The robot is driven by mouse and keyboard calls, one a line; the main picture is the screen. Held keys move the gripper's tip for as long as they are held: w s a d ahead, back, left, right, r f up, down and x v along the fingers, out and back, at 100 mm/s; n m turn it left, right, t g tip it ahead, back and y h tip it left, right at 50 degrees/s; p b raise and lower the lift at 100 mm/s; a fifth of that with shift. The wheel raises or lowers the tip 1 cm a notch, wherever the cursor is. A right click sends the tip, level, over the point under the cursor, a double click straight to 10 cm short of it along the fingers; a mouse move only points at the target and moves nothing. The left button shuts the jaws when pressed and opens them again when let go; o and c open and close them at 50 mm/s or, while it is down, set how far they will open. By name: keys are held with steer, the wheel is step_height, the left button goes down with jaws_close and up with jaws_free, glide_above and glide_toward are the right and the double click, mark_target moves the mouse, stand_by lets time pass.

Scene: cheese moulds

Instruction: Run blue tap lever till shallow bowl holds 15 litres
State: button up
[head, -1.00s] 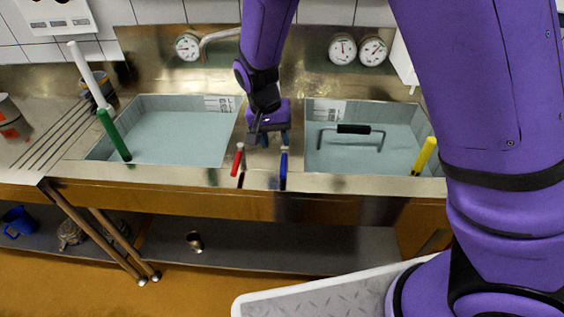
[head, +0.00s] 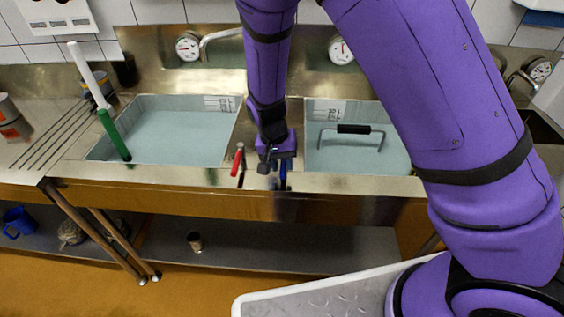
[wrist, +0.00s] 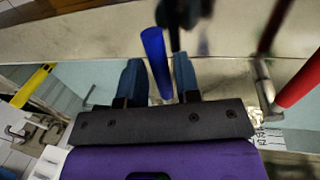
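The blue tap lever (head: 283,182) stands at the sink's front edge, partly hidden by my gripper (head: 277,163). In the wrist view the blue lever (wrist: 153,52) rises between my two open fingers (wrist: 158,78), with gaps that look clear on both sides. The left bowl (head: 150,102) and the right bowl (head: 370,108) both look pale blue-grey inside. Each has a white marked plate on its back wall: left plate (head: 218,104), right plate (head: 330,108). I cannot read their marks, the water levels, or tell which bowl is shallow.
A red lever (head: 238,160) stands just left of the blue one. A black-gripped handle (head: 353,129) spans part of the right bowl. A green lever (head: 114,134) is at the far left. A yellow lever (wrist: 34,86) shows in the wrist view. Dials (head: 188,46) line the back wall.

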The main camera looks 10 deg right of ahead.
jaws_close()
steer(key=shift+s+d+n+t, duration=0.1)
steer(key=shift+d+n+t, duration=0.1)
steer(key=shift+d+n, duration=0.55)
steer(key=shift+s+d+n+t, duration=0.15)
steer(key=shift+d+n, duration=0.25)
steer(key=shift+n, duration=0.55)
steer(key=shift+w+d+n+t, duration=0.2)
steer(key=shift+d+n, duration=0.35)
steer(key=shift+n, duration=0.35)
steer(key=shift+w+d+n+t, duration=0.15)
steer(key=shift+d+n, duration=0.4)
steer(key=shift+n, duration=0.35)
steer(key=shift+o, duration=1.7)
jaws_free()
